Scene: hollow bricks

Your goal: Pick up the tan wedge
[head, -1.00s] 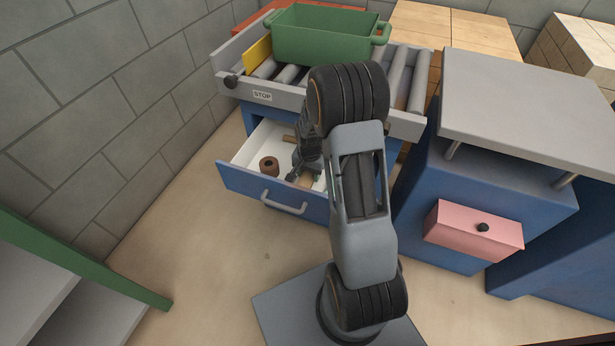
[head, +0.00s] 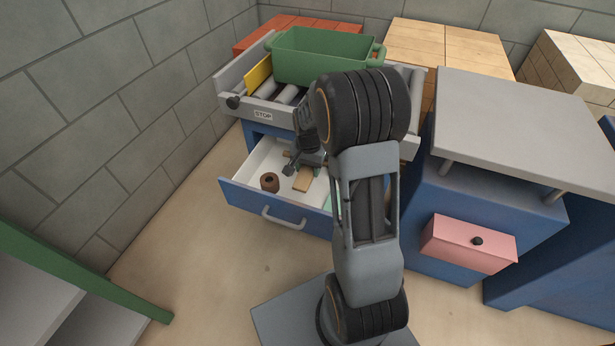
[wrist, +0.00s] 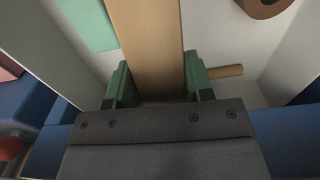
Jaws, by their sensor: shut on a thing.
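The tan wedge (wrist: 147,45) is a long, pale wooden piece between the green fingertips of my gripper (wrist: 152,88) in the wrist view. The fingers are shut on it near one end, and its far end runs out of the top of the picture. In the head view the wedge (head: 303,181) shows over the open drawer (head: 235,193), just below my gripper (head: 297,165). My arm hides part of the drawer's right side. I cannot tell how far the wedge is above the drawer floor.
A brown hollow ring (head: 269,182) and a mint-green piece (wrist: 88,22) lie in the drawer, as does a wooden dowel (wrist: 226,71) beside the right finger. A roller bench with a green bin (head: 318,57) stands above the drawer. A grey-topped blue cabinet (head: 520,125) stands right.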

